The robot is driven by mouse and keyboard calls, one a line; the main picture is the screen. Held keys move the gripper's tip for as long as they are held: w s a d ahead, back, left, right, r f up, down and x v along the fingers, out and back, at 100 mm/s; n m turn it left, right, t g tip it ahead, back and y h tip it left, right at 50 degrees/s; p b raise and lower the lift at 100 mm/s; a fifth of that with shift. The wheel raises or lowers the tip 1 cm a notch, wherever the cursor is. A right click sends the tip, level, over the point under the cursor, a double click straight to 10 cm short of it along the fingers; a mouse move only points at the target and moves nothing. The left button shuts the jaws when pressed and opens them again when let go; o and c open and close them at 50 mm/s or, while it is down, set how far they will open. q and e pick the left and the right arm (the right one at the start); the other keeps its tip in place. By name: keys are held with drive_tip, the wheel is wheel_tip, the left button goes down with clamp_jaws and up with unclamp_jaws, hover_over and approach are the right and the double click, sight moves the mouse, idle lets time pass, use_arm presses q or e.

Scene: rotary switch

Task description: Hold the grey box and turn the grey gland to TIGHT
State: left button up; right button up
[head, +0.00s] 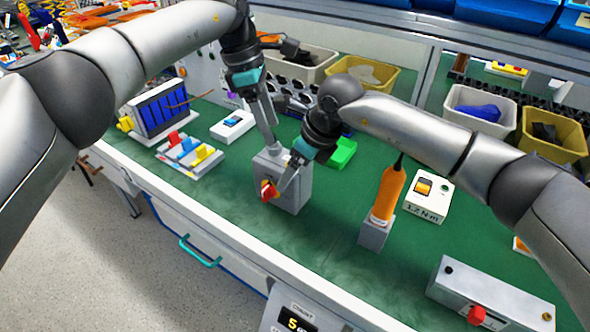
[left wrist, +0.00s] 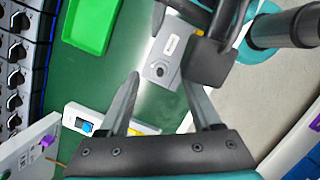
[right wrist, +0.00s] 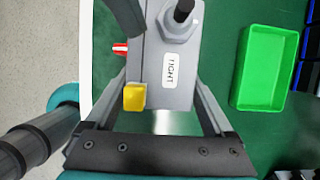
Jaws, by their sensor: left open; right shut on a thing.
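The grey box (head: 296,190) stands on the green bench and carries a red and yellow knob (head: 267,190) on its front. In the right wrist view, the box (right wrist: 165,90) has a white label, and a grey hex gland (right wrist: 180,25) with a dark centre. My right gripper (right wrist: 160,100) is shut on the box, one finger on each side. In the left wrist view the box (left wrist: 150,72) shows a label and a round grey fitting. My left gripper (left wrist: 160,90) is open, close above the box; I see nothing between its fingers.
A green tray (head: 342,153) lies just behind the box. An orange tool (head: 388,190) in a grey holder stands to the right. The bench front near the box is clear.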

sight(274, 147)
use_arm(q)
drive_tip(key=shift+f, duration=1.95)
drive_tip(key=shift+c, duration=0.3)
clamp_jaws()
drive_tip(key=shift+o, duration=0.5)
unclamp_jaws()
